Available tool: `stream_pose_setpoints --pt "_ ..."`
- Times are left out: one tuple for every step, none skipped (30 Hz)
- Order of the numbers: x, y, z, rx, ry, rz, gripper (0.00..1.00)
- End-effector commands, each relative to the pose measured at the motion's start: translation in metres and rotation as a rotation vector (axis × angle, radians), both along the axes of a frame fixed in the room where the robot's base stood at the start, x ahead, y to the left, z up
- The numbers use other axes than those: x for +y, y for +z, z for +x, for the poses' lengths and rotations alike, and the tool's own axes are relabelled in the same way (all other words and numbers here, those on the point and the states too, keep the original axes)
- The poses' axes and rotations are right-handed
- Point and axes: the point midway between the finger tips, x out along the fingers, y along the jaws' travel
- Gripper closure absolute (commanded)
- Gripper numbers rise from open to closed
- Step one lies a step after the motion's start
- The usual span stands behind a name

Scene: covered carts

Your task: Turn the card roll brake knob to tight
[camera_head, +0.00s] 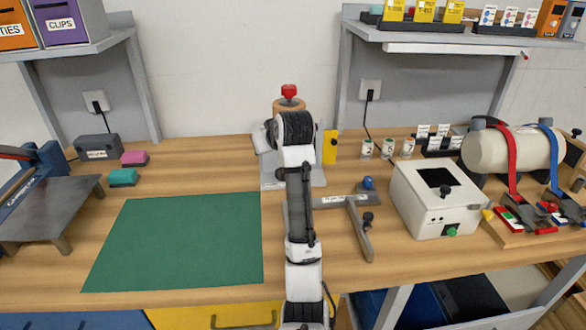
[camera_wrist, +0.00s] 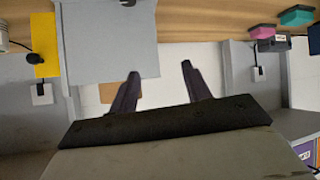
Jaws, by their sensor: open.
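The red knob (camera_head: 289,91) tops the brown card roll (camera_head: 289,104) on a grey stand (camera_head: 318,178) at the back of the bench. My arm hides much of the stand in the head view. In the wrist view the picture is inverted: the stand (camera_wrist: 110,40) hangs from the top, with a brown bit of the roll (camera_wrist: 107,93) behind the left finger. The red knob does not show there. In the head view the fingers are hidden behind my arm.
A yellow plate (camera_head: 330,147) stands beside the roll stand. A T-shaped grey tool (camera_head: 366,240) and a white box (camera_head: 425,200) lie to the right. Small labelled pots (camera_head: 387,149) stand behind. A green mat (camera_head: 180,240) lies clear at left. Shelves flank the back wall.

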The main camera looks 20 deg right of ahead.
Motion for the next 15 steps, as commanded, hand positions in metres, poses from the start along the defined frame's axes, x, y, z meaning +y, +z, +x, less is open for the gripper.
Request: stream_pose_setpoints --pt "-0.017 -0.010 -0.011 0.049 0.004 0.019 0.52" --pt "-0.023 -0.015 -0.016 0.073 0.013 0.030 0.52" --pt "-0.029 -0.022 -0.023 0.102 0.024 0.042 0.52" --pt "-0.033 -0.025 -0.027 0.120 0.032 0.051 0.52" --pt "-0.036 -0.028 -0.031 0.134 0.037 0.058 0.52" --pt "-0.039 -0.031 -0.034 0.148 0.044 0.066 0.52" --pt "-0.040 -0.033 -0.036 0.157 0.047 0.070 0.52" --pt "-0.041 -0.035 -0.037 0.162 0.049 0.073 0.52" --pt "-0.041 -0.037 -0.037 0.166 0.052 0.076 0.52" --pt "-0.041 -0.039 -0.036 0.168 0.053 0.077 0.52" --pt "-0.041 -0.040 -0.034 0.168 0.053 0.077 0.52" --pt "-0.041 -0.043 -0.031 0.168 0.053 0.077 0.52" --pt "-0.040 -0.046 -0.028 0.168 0.053 0.077 0.52" --pt "-0.040 -0.049 -0.025 0.170 0.054 0.078 0.52" --pt "-0.039 -0.054 -0.019 0.170 0.053 0.077 0.52"
